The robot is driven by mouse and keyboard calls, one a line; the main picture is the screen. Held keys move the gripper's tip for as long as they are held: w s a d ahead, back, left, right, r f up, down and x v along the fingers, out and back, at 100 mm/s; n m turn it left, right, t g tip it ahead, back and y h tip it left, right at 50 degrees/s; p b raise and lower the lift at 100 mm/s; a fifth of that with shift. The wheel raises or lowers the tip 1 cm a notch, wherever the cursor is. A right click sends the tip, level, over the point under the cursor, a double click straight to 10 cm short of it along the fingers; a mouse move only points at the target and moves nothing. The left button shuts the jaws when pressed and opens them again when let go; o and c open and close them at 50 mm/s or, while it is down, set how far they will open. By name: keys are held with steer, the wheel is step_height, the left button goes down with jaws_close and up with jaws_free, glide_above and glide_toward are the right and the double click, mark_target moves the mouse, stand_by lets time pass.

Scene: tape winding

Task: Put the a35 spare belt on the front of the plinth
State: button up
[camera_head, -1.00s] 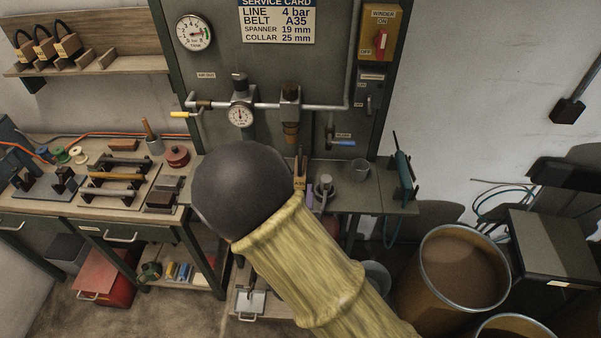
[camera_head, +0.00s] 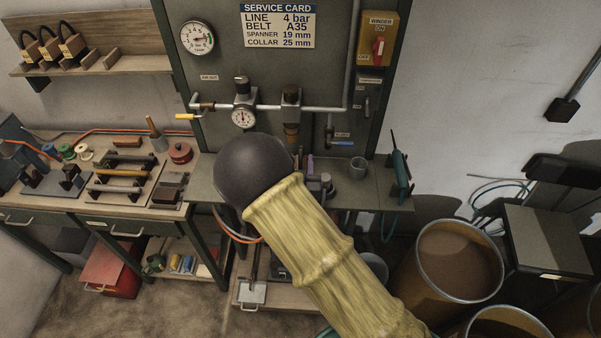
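My arm in its yellow sleeve, with a dark round joint, reaches up across the middle of the view. My gripper is not visible, so I cannot tell its state or whether it holds anything. I cannot pick out the A35 belt for sure. Several dark loops on tan blocks (camera_head: 72,46) stand on the upper left shelf; their labels are too small to read. The service card (camera_head: 278,25) on the green panel reads BELT A35. A low wooden platform (camera_head: 291,297) on the floor under the bench is partly hidden by my arm; I cannot tell whether it is the plinth.
The left workbench (camera_head: 100,214) carries spools, a rack of bars and a red round tin (camera_head: 180,153). A grey cup (camera_head: 358,168) stands on the green bench. Drums (camera_head: 460,262) stand at the lower right. A red box (camera_head: 110,272) is under the left bench. Floor shows at lower left.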

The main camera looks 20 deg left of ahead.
mark_target(302, 148)
steer(key=p+x, duration=0.2)
steer(key=x, duration=0.1)
steer(key=p+x, duration=0.1)
steer(key=shift+w+r, duration=0.25)
steer(key=shift+w, duration=0.15)
steer(key=shift+w+f, duration=0.15)
steer(key=shift+w, duration=0.1)
jaws_close()
